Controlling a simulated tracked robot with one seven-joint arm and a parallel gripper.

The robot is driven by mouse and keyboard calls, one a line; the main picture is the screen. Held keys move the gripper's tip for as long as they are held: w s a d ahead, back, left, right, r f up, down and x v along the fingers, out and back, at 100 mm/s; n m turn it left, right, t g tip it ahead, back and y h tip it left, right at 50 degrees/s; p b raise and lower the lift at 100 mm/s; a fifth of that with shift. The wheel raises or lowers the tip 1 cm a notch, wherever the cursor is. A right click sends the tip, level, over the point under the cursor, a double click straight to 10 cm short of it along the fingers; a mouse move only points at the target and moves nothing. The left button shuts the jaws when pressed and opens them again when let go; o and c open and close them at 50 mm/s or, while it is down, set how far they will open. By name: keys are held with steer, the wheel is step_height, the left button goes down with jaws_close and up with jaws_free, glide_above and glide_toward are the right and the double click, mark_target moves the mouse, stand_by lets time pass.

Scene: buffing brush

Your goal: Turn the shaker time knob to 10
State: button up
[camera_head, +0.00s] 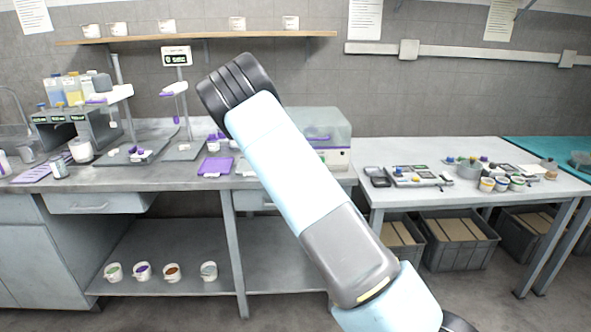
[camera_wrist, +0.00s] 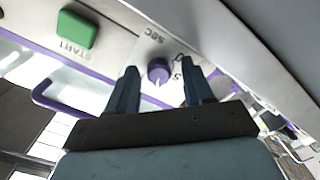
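The time knob (camera_wrist: 159,71) is a small purple dial with a pale pointer line, on a light panel in the wrist view. "SEC" and a "5" are printed near it; the other marks are partly hidden by a finger. My gripper (camera_wrist: 158,80) is open, with one dark finger on each side of the knob. I cannot tell whether the fingers touch it. A green START button (camera_wrist: 76,31) is left of the knob. In the head view, the shaker (camera_head: 328,135) appears to be the pale box with a clear lid, partly behind my arm. My gripper is hidden there.
A purple handle (camera_wrist: 50,97) lies left of the fingers in the wrist view. In the head view, a purple tray (camera_head: 216,166) and stands with purple clamps are on the left bench (camera_head: 180,177). The right table (camera_head: 400,201) holds small instruments and cups.

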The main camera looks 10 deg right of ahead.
steer(key=s+a, duration=0.2)
steer(key=s, duration=1.1)
steer(key=shift+s, duration=0.3)
steer(key=s+d+r+m+g+y, duration=0.1)
steer(key=s+r+m+g+y, duration=0.2)
steer(key=s+r, duration=0.45)
steer(key=s+d+r+m+g+y, duration=0.1)
steer(key=s+d+r+m+g, duration=0.15)
steer(key=s+r+g, duration=0.5)
steer(key=s+r, duration=0.2)
steer(key=s, duration=0.5)
steer(key=s+r+m, duration=0.1)
steer(key=s+r, duration=0.2)
steer(key=s, duration=0.5)
steer(key=s+r+g+h, duration=0.1)
steer(key=s+r, duration=0.2)
steer(key=s, duration=0.5)
steer(key=shift+s+d+g, duration=0.3)
steer(key=shift+g, duration=0.05)
